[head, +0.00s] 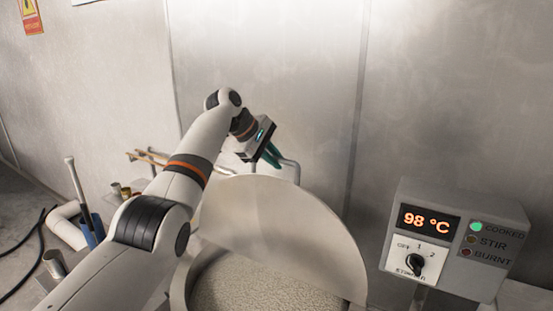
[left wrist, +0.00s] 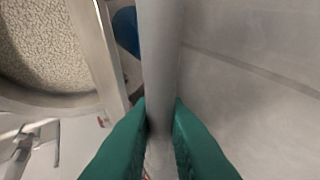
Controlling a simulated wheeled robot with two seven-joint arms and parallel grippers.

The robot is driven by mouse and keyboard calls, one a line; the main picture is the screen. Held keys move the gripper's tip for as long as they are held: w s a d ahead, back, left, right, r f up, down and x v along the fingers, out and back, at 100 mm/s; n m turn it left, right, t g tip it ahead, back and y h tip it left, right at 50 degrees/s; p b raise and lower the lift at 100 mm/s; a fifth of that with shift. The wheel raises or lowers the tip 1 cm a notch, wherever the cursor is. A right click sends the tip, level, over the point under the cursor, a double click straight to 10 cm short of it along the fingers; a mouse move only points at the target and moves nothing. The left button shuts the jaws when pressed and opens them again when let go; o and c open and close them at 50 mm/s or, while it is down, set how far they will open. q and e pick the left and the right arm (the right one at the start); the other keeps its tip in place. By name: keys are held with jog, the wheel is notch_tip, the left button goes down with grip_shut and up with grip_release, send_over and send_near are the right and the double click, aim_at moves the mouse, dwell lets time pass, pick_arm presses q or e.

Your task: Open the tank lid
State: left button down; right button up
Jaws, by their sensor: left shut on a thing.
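The tank (head: 180,285) stands at the bottom centre of the head view, with pale beans (head: 255,290) inside. They also show at the upper left of the left wrist view (left wrist: 45,45). The tank lid (head: 280,225) is a pale metal half-disc, tilted up and leaving part of the opening uncovered. A grey bar handle (head: 292,166) shows behind its upper edge. My left gripper (head: 272,155) is there, beyond the lid. In the left wrist view its green fingers (left wrist: 160,110) are shut on the grey bar (left wrist: 160,50), one on each side. My right gripper is not in view.
A grey control box (head: 450,240) reading 98 °C stands right of the tank, its green COOKED lamp lit. A metal wall is close behind. Pipes (head: 68,215) and a blue part (head: 95,230) stand at the left, with black hoses on the floor.

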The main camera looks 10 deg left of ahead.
pick_arm(q)
jog(key=shift+w+f, duration=0.1)
jog(key=shift+f, duration=0.45)
jog(key=shift+s, duration=0.2)
jog(key=c, duration=1.7)
grip_release()
jog(key=shift+o, duration=1.3)
jog(key=shift+w, duration=0.2)
jog(key=shift+w+d+r, duration=0.1)
jog(key=shift+w, duration=0.1)
jog(key=b+v, duration=0.3)
jog(key=v, duration=0.9)
